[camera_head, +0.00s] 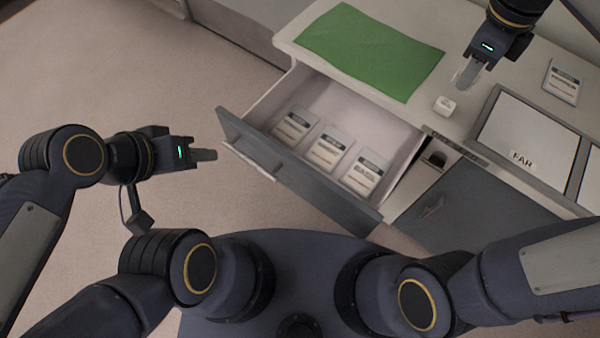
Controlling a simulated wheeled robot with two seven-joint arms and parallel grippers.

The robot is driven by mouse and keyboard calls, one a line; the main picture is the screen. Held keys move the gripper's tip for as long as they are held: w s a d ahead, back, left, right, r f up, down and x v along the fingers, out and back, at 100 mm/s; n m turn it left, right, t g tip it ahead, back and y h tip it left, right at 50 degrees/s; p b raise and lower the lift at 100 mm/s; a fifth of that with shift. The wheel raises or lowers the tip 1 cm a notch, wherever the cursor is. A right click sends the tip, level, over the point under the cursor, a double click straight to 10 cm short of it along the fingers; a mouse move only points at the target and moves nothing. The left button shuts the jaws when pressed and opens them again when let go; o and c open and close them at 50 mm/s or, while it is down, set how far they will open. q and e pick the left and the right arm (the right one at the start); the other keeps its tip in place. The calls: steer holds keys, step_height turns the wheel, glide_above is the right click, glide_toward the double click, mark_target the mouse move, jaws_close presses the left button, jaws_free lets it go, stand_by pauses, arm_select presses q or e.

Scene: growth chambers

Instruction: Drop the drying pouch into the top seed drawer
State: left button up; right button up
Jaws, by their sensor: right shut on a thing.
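The small white drying pouch (445,106), with faint print on it, is at the tips of my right gripper (464,78). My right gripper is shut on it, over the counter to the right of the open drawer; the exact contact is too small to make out. The top seed drawer (310,180) is pulled out, and its inside shows from above. Three white labelled seed packets (293,124) (327,149) (366,172) lie in a row in it. My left gripper (208,155) is left of the drawer front, apart from it and empty; its finger gap is unclear.
A green mat (370,50) lies on the counter behind the drawer. Another labelled packet (563,82) lies at the far right. A pale panel marked FAR (525,135) is set in the counter. A grey cabinet door (460,205) is below. Open floor lies left.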

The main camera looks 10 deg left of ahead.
stand_by(0.6)
steer(key=a+f+n+b, duration=0.1)
steer(key=a+f+n, duration=0.5)
steer(key=a+f, duration=0.2)
steer(key=a+f+n+b, duration=0.1)
steer(key=a+f+n, duration=0.5)
steer(key=a+f, duration=0.2)
steer(key=s+a+f+n, duration=0.1)
steer(key=a+f+n, duration=0.5)
steer(key=f, duration=0.5)
steer(key=shift+s+a+n+b, duration=0.1)
steer(key=shift+a+n+b, duration=0.25)
steer(key=shift+a, duration=0.55)
glide_above(319, 160)
steer(key=shift+f, duration=2.15)
steer(key=shift+b, duration=0.3)
steer(key=shift+f+b, duration=0.6)
steer(key=shift+b, duration=0.2)
